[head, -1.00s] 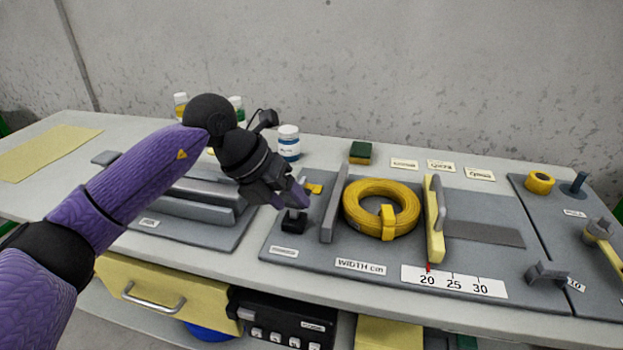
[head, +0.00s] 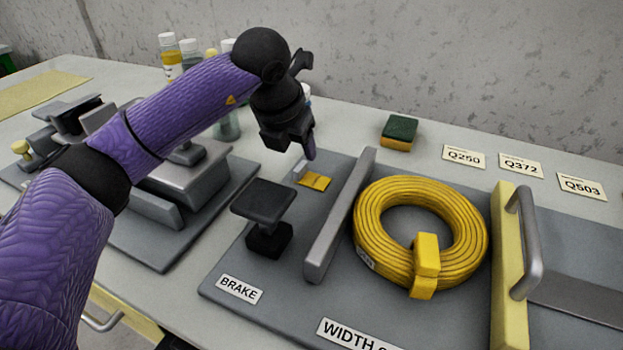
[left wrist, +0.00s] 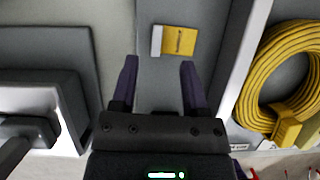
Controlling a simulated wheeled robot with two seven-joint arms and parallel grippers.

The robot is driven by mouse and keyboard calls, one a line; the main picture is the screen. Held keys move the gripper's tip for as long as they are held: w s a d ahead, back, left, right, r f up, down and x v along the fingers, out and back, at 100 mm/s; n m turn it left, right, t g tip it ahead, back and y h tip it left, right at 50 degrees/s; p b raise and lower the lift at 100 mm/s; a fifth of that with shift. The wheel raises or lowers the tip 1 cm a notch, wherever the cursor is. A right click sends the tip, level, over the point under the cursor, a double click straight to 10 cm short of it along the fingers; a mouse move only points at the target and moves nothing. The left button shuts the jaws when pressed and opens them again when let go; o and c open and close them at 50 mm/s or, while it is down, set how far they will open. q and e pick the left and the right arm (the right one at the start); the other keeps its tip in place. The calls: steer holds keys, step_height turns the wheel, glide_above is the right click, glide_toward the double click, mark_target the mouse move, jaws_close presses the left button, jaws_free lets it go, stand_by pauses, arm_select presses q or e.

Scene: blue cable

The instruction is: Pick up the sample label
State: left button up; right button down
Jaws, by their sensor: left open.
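A small yellow label with a white end (head: 314,182) lies flat on the grey board, left of the upright grey bar. It also shows in the left wrist view (left wrist: 180,41), just beyond the fingertips and a little right of the middle. My left gripper (head: 309,152) hangs over the far side of this label in the head view. In the left wrist view my left gripper (left wrist: 158,62) is open and empty, its two dark purple fingers wide apart. The gap in height to the label is hard to tell. My right gripper is not in view.
A black brake pedal (head: 264,203) stands left of the label, and the grey bar (head: 340,215) rises to its right. A yellow cable coil (head: 375,228) lies beyond the bar. A sponge (head: 399,132) and cards, including Q250 (head: 463,157), lie behind.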

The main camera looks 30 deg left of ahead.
mark_target(300, 166)
arm_select(q)
steer(key=b+x, duration=0.2)
steer(key=x, duration=0.1)
steer(key=b+x, duration=0.1)
steer(key=x, duration=0.1)
steer(key=shift+s+a+f, duration=0.15)
steer(key=shift+s+f, duration=0.1)
steer(key=shift+f, duration=0.15)
steer(key=shift+w+f, duration=0.15)
steer(key=shift+w, duration=0.05)
steer(key=shift+r, duration=0.3)
steer(key=shift+c, duration=0.3)
jaws_close()
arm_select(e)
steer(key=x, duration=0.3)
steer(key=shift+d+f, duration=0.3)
